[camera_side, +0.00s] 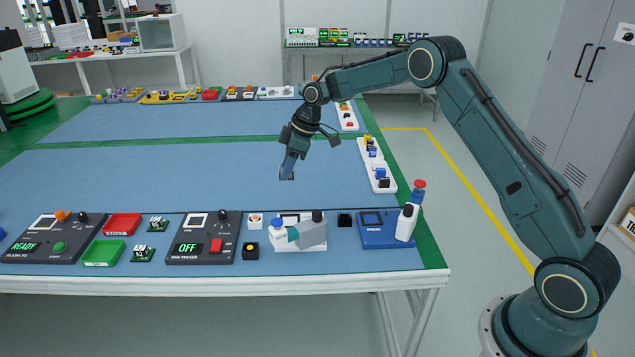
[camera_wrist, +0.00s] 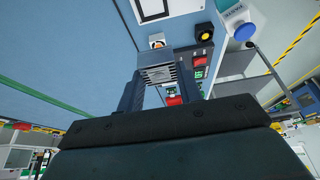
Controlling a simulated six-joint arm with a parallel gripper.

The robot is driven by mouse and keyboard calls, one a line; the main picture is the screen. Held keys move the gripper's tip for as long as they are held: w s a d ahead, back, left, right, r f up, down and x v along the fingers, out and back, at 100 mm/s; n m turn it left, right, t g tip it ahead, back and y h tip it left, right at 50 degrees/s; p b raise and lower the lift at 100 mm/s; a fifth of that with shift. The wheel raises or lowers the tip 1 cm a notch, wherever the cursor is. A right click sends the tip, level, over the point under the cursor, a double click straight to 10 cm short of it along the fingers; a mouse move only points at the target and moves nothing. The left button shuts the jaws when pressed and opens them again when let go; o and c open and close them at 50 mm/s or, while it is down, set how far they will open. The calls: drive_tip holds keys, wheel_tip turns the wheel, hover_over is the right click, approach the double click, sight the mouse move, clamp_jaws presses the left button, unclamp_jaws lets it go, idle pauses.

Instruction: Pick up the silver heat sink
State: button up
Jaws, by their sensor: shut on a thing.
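The silver heat sink (camera_wrist: 157,75), a small grey finned block, sits between the two fingers of my gripper (camera_wrist: 164,82) in the wrist view. My gripper is shut on it. In the side view my gripper (camera_side: 288,171) points down over the middle of the blue work surface (camera_side: 200,185), and the heat sink is too small and dark there to make out clearly. It seems held above the surface, but the exact height cannot be told.
Along the front edge stand a READY box (camera_side: 50,240), red (camera_side: 122,224) and green (camera_side: 102,253) trays, an OFF box (camera_side: 203,238), a grey-white device (camera_side: 305,233) and a blue device (camera_side: 385,228). White strips with parts line the right edge. The middle is clear.

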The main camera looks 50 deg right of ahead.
drive_tip(key=shift+r, duration=2.55)
drive_tip(key=shift+s, duration=0.1)
